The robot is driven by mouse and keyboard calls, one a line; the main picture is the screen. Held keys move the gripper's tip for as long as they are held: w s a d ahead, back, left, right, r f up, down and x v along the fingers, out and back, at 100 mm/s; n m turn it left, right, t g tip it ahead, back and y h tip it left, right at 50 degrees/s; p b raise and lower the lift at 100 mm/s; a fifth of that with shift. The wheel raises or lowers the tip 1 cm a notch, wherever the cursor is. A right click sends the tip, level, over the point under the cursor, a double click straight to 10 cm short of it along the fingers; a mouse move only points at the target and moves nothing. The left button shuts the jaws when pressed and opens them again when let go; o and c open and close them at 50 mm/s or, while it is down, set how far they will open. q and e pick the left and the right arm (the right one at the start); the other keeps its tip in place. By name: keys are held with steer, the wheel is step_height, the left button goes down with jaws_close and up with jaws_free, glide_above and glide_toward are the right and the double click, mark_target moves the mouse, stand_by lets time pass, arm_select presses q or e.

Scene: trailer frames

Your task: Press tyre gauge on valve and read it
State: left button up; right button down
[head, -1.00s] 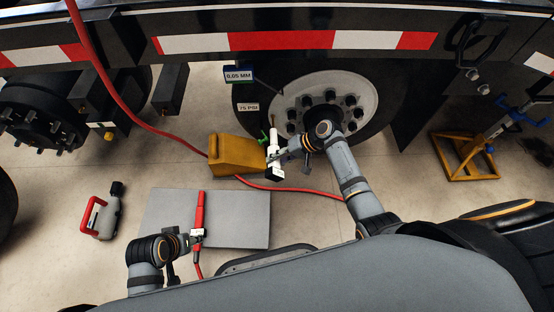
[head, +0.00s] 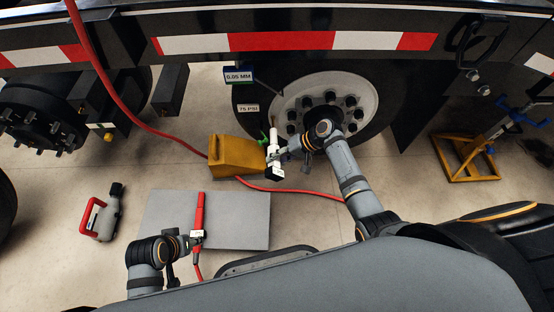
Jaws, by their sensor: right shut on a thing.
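My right gripper (head: 283,157) is shut on a white and black stick-shaped tyre gauge (head: 275,147), held upright at the lower left of the wheel (head: 362,92). The gauge's upper end is near the wheel's edge; I cannot tell whether it touches a valve, and no valve is clearly visible. My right wrist covers part of the hub. My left gripper (head: 192,240) is at the lower end of a red tool on a hose (head: 200,212), over the grey mat; its fingers are too small to read.
A yellow wheel chock (head: 228,157) stands left of the gauge, with a red hose (head: 290,190) beside it. A grey mat (head: 245,218) lies on the floor. A red-handled grey tool (head: 101,217) is at left and a yellow stand (head: 470,165) at right. Small labels (head: 240,76) hang by the tyre.

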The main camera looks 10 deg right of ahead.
mark_target(278, 174)
arm_select(q)
steer(key=shift+f, duration=0.25)
arm_select(e)
steer(key=shift+w+d, duration=0.1)
steer(key=shift+w, duration=0.5)
stand_by(1.1)
steer(key=shift+s+r, duration=0.15)
steer(key=shift+r, duration=0.05)
steer(key=shift+s+a+p, duration=0.2)
steer(key=shift+s+p, duration=0.75)
steer(key=shift+p, duration=0.05)
arm_select(q)
step_height(278, 174, up, 4)
steer(key=a+g+p, duration=0.2)
arm_select(e)
steer(key=shift+s+a, duration=0.25)
steer(key=shift+s, duration=0.85)
steer(key=shift+s+f, duration=0.1)
steer(key=shift+s, duration=0.1)
steer(key=shift+s+a+p, duration=0.15)
steer(key=shift+s+p, duration=0.55)
arm_select(q)
step_height(278, 174, down, 6)
steer(key=a+y, duration=0.1)
steer(key=shift+s+f, duration=0.2)
arm_select(e)
steer(key=shift+s+a, duration=0.1)
steer(key=shift+s, duration=0.25)
